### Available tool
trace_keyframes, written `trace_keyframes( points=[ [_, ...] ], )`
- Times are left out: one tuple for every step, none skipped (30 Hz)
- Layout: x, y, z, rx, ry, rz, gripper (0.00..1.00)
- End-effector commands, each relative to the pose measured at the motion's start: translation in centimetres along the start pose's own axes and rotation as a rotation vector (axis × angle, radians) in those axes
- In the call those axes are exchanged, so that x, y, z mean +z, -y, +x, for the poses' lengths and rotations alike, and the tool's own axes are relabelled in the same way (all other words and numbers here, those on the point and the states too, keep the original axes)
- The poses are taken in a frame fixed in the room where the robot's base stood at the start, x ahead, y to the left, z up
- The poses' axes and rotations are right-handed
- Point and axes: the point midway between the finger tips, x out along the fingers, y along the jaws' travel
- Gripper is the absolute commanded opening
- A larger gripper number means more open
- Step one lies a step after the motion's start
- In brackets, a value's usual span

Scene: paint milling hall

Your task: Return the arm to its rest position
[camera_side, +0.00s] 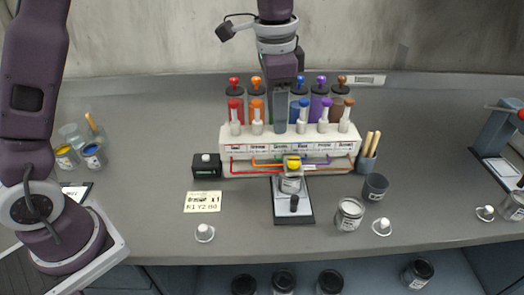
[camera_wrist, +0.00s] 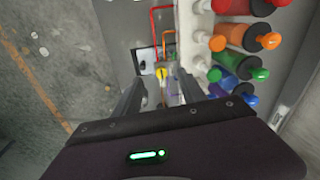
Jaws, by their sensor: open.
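My gripper (camera_side: 281,122) hangs above the bench in front of the dispenser rack, apart from the jar below it. In the wrist view my gripper (camera_wrist: 162,80) has its two grey fingers well apart, with nothing held between them. My gripper hides part of the rack's middle bottles.
The white dispenser rack (camera_side: 235,142) carries several coloured bottles. A black button box (camera_side: 207,166), a recipe note (camera_side: 203,202), a glass jar (camera_side: 348,214), a dark cup (camera_side: 375,187) and a stick holder (camera_side: 366,163) stand around the scale. The bench left of the box is mostly clear.

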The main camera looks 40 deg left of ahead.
Motion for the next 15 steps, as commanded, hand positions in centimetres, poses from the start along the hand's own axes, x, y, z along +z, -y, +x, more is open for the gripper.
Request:
trace_keyframes(
  points=[
    [2.7,-0.4,-2.8,-0.035,-0.033,-0.061,0.48],
    [4.4,-0.7,-4.1,-0.054,-0.054,-0.103,0.48],
    [6.7,-1.3,-5.6,-0.075,-0.082,-0.161,0.48],
    [8.5,-1.8,-6.6,-0.089,-0.106,-0.208,0.48],
    [10.4,-2.3,-7.3,-0.103,-0.132,-0.256,0.48],
    [12.9,-3.2,-8.1,-0.117,-0.166,-0.320,0.48],
    [14.7,-4.0,-8.4,-0.124,-0.193,-0.369,0.48],
    [16.4,-4.7,-8.5,-0.130,-0.220,-0.414,0.48],
    [18.4,-5.7,-8.4,-0.134,-0.254,-0.472,0.48],
    [19.7,-6.4,-8.3,-0.135,-0.280,-0.511,0.48],
    [20.9,-7.0,-8.0,-0.135,-0.303,-0.548,0.48],
    [22.2,-7.7,-7.5,-0.134,-0.330,-0.588,0.48],
    [22.9,-8.2,-7.2,-0.132,-0.345,-0.612,0.48],
    [23.6,-8.6,-6.9,-0.129,-0.359,-0.633,0.48],
    [24.1,-9.0,-6.5,-0.126,-0.375,-0.656,0.48]
  ],
)
